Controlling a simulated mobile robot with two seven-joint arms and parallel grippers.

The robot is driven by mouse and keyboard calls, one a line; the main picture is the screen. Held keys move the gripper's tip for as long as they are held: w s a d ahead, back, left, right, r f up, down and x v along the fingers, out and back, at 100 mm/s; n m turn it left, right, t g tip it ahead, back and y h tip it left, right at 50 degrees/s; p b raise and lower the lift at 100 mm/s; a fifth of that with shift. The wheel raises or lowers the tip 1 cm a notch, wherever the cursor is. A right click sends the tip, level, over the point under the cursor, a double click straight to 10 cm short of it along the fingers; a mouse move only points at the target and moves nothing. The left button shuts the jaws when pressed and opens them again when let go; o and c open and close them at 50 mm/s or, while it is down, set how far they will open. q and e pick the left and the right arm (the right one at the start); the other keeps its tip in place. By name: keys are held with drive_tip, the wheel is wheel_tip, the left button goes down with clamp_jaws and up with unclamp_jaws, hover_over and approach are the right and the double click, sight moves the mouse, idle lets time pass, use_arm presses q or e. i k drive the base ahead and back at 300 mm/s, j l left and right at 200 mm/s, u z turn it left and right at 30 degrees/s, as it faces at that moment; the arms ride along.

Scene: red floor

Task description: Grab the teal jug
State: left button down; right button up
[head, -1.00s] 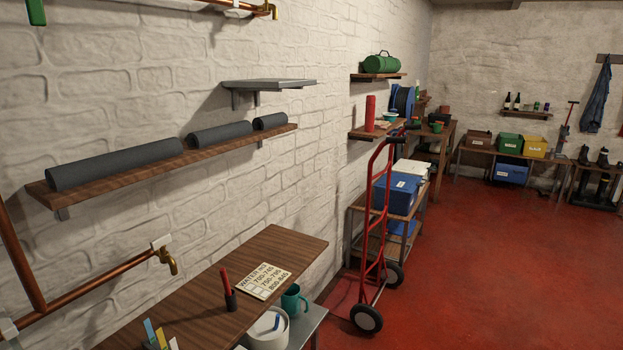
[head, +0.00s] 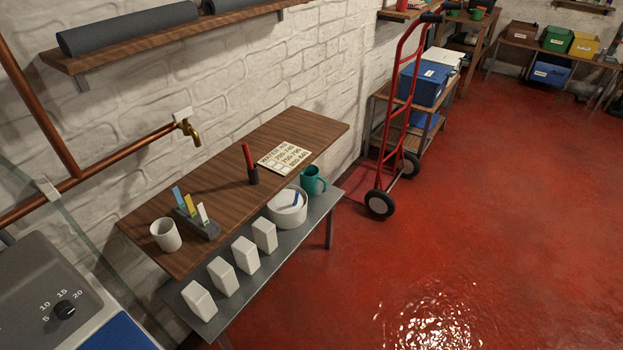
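The teal jug (head: 313,181) stands upright at the far right end of the grey metal shelf (head: 228,297), which runs along the front of the wooden shelf. Its handle points right. It is just behind and right of a white round tub (head: 287,208), which hides a little of its lower left side. Neither of my grippers is in the head view.
Several white blocks (head: 222,277) line the grey shelf. The wooden shelf (head: 225,190) holds a white cup (head: 166,234), a sign and a red-topped marker. A red hand truck (head: 395,120) stands beyond the jug. The red floor (head: 450,230) at right is clear.

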sight(310, 178)
drive_tip(key=i+l, duration=0.25)
drive_tip(key=i, duration=0.25)
drive_tip(key=i+l+u, duration=0.15)
drive_tip(key=i+l, duration=0.15)
drive_tip(key=i, duration=0.25)
drive_tip(key=i+l, duration=0.35)
drive_tip(key=i, duration=0.15)
drive_tip(key=j+u, duration=0.05)
